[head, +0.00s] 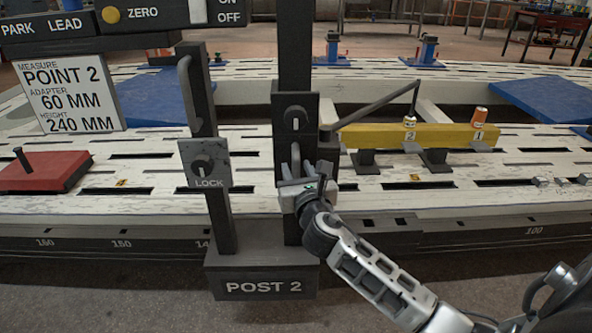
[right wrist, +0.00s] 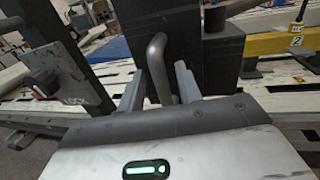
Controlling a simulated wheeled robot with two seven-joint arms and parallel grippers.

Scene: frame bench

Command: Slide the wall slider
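The post marked POST 2 (head: 262,288) has two dark uprights. On its right upright sits a dark slider block (head: 295,117) with a round knob, and a grey handle shows just below it. My right gripper (head: 298,180) is at this handle. In the right wrist view the bent grey handle (right wrist: 158,65) stands between the two fingers (right wrist: 160,88). The fingers look spread, with a narrow gap at the left one; contact on the right is unclear. A LOCK plate (head: 204,165) with a knob is on the left upright. My left gripper is not in view.
A sign (head: 70,92) reads POINT 2, adapter 60 MM, height 240 MM. A yellow bar (head: 400,136) lies right of the post, with a dark rod slanting above it. A red block (head: 45,172) sits at the left of the slotted white bench (head: 450,203).

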